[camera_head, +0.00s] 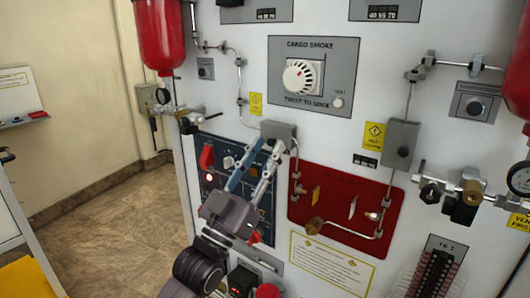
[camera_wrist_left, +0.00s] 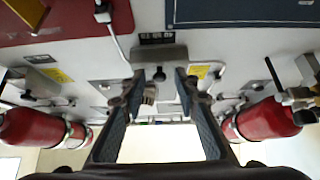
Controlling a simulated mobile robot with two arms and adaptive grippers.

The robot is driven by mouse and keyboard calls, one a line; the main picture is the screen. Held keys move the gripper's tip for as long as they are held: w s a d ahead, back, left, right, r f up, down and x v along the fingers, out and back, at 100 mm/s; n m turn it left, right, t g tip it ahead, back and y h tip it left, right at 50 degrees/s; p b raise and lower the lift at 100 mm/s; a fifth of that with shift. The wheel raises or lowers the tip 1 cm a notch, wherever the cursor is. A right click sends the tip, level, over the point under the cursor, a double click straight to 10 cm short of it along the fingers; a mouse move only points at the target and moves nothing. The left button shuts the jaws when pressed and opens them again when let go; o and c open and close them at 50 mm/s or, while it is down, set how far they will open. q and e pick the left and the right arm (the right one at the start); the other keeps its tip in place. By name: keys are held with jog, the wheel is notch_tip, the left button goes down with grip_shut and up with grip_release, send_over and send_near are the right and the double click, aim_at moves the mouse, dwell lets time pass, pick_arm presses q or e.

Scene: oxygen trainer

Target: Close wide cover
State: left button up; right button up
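No part is clearly recognisable as the wide cover. A red flap-like part (camera_head: 207,157) stands out from the upper left of the dark blue panel (camera_head: 224,142), and another small red part (camera_head: 254,238) shows low on it. My left gripper (camera_head: 268,147) is in front of this panel and hides much of it. Its two long fingers are apart with nothing held. The fingertips point up at a grey box (camera_head: 279,129). In the left wrist view the open fingers (camera_wrist_left: 158,78) have the grey box (camera_wrist_left: 150,53) ahead of their tips. My right gripper is not in view.
A red panel (camera_head: 335,173) with pipes and valves is right of the gripper. A red cylinder (camera_head: 160,30) hangs at the upper left. A dial (camera_head: 299,76) sits above. Tubes and gauges stand out from the wall. Floor (camera_head: 110,220) is free at left.

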pick_arm(q)
jog(key=shift+f, duration=0.1)
jog(key=v, duration=1.2)
